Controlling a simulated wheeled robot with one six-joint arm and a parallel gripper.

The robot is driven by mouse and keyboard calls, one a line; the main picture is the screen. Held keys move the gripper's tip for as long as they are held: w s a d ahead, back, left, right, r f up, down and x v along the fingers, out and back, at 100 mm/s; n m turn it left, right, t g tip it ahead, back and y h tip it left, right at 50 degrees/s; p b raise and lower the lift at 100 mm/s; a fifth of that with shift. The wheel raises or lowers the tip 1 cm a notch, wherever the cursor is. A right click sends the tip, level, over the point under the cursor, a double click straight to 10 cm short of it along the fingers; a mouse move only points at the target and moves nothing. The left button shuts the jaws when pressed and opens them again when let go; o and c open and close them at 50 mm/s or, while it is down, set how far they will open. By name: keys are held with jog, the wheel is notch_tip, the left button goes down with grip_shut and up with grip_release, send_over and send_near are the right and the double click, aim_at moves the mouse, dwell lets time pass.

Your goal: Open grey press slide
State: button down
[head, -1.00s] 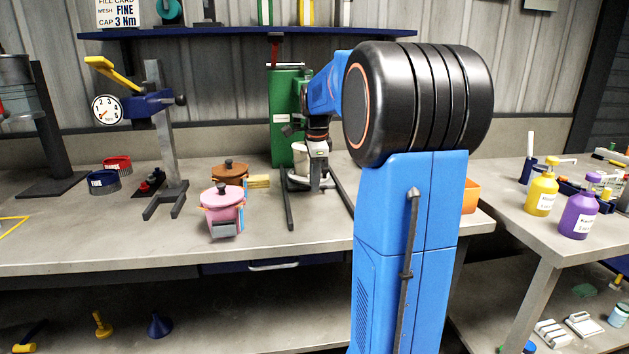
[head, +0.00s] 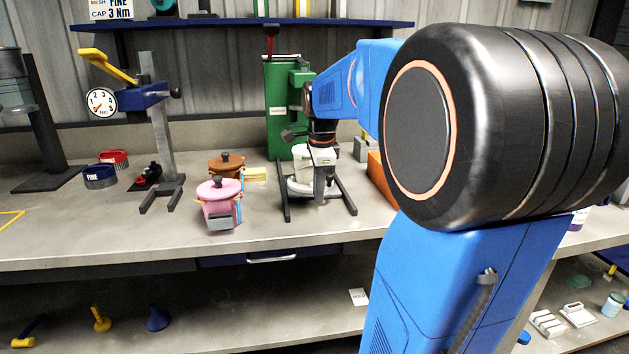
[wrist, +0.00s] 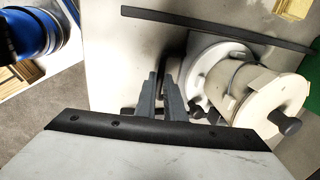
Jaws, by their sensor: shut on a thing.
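My gripper (head: 322,185) is at the green press column (head: 282,105), just in front of a white pot (head: 304,153). In the wrist view, its two grey fingers (wrist: 160,92) are close together on a dark crosspiece (wrist: 205,115) beside the pot's round pale base (wrist: 205,75). I cannot tell whether this crosspiece is the slide's handle. The pot also shows in the wrist view (wrist: 243,95), with a dark knob (wrist: 287,122) on it. My gripper hides part of the pot and base in the head view. No part is clearly identifiable as the grey press slide.
A pink lidded pot (head: 220,205) and a brown one (head: 227,165) stand left of the press. Dark base legs (head: 286,195) extend toward the front. A gauge stand (head: 160,130) is further left. An orange bin (head: 381,180) is close on the right.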

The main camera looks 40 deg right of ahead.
jog(key=s+a, duration=0.1)
jog(key=s, duration=0.1)
jog(key=s+a, duration=0.1)
jog(key=s, duration=0.1)
jog(key=s+a, duration=0.1)
jog(key=s, duration=0.1)
jog(key=shift+s+a, duration=0.25)
jog(key=shift+a, duration=0.1)
jog(key=c, duration=1.8)
grip_release()
jog(key=shift+c, duration=0.2)
notch_tip(320, 180, up, 17)
jog(key=s+a, duration=0.1)
jog(key=s, duration=0.2)
jog(key=shift+a, duration=0.35)
